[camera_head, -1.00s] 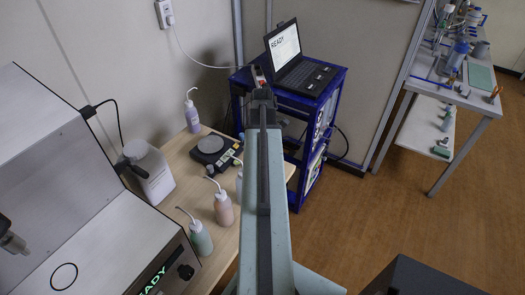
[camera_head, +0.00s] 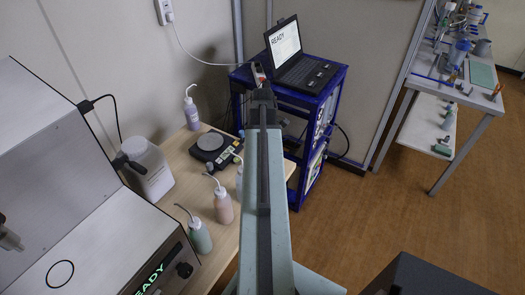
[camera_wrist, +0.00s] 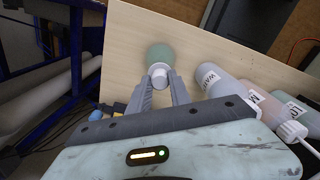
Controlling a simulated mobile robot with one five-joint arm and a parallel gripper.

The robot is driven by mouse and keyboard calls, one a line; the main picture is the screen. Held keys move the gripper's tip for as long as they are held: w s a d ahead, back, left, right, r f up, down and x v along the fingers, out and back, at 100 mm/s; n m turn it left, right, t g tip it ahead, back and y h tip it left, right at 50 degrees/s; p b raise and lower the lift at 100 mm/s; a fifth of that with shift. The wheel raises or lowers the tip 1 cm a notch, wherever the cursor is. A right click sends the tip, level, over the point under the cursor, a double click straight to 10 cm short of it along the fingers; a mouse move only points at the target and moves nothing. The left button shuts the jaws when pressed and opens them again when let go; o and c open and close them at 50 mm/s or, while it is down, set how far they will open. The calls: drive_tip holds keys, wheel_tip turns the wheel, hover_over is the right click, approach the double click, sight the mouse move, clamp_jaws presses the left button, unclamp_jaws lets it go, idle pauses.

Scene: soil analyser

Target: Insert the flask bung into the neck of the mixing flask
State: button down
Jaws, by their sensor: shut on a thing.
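My gripper (camera_wrist: 160,80) is in the wrist view, its two dark fingers closed on a small pale, round-topped piece that I take to be the flask bung (camera_wrist: 158,74). Just beyond the fingertips is a round greenish body, likely the mixing flask (camera_wrist: 160,52), over the light wooden bench. The bung overlaps it in this view. I cannot tell whether the bung is in the neck or above it. In the head view my own arm hides the gripper's work area.
Wash bottles stand on the wooden bench (camera_head: 216,255), including a green one (camera_head: 200,238) and a pink one (camera_head: 223,208). A dark balance (camera_head: 211,147) is behind them. A blue cart (camera_head: 318,108) carries a laptop (camera_head: 300,62). The analyser (camera_head: 95,235) is at left.

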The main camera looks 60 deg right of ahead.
drive_tip(key=shift+f, duration=0.1)
drive_tip(key=c, duration=1.1)
unclamp_jaws()
wheel_tip(320, 180, up, 8)
drive_tip(key=p, duration=0.8)
drive_tip(key=shift+f, duration=0.15)
